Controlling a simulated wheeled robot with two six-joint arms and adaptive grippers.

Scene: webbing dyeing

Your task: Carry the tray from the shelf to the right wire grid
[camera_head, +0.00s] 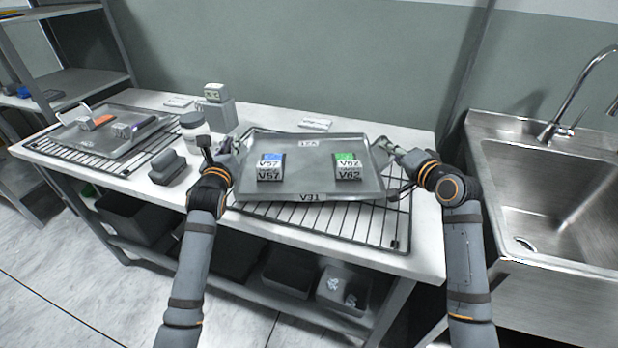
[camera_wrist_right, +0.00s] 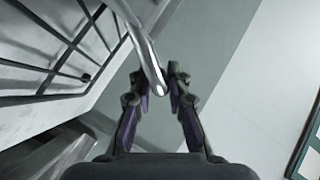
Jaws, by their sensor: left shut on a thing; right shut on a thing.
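My left gripper (camera_head: 236,150) is shut on the tray's left side. My right gripper (camera_head: 388,150) is shut on its right side. In the right wrist view the right gripper's fingers (camera_wrist_right: 161,88) close around the tray's metal edge (camera_wrist_right: 147,55), with the grid (camera_wrist_right: 62,45) to the left.
The left wire grid (camera_head: 125,165) holds another tray (camera_head: 95,148) with items. Dark grey blocks (camera_head: 168,167), a white-lidded jar (camera_head: 192,125) and a box (camera_head: 215,112) stand between the grids. A sink (camera_head: 545,190) is at right, and a shelf (camera_head: 75,80) at far left.

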